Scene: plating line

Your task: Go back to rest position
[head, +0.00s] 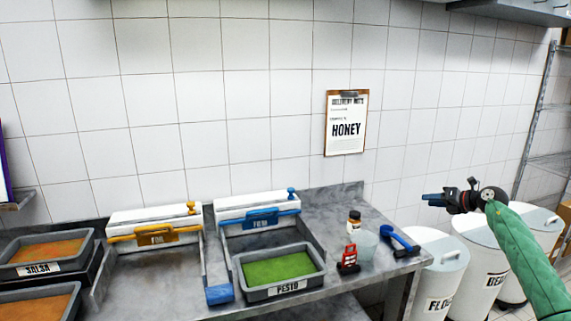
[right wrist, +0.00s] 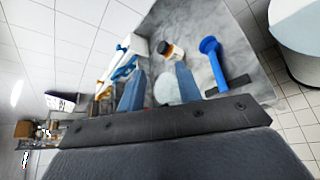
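My right gripper (head: 432,199) is raised in the air to the right of the steel counter, in front of the white wall and above the bins. Its arm has a green sleeve and comes in from the lower right. In the right wrist view its two blue fingers (right wrist: 160,80) stand apart with nothing held between them. The counter top, a small bottle and a blue scoop show beyond the fingers there. My left gripper and arm are not in view.
The counter (head: 345,210) holds a pesto tray (head: 245,290), salsa tray (head: 85,263), foil dispenser (head: 150,215), film dispenser (head: 235,203), bottle (head: 354,222), clear cup (head: 367,245), red-and-black item (head: 348,260) and blue scoop (head: 400,240). Lidded bins (head: 440,265) stand right. A honey note (head: 346,135) hangs on the wall.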

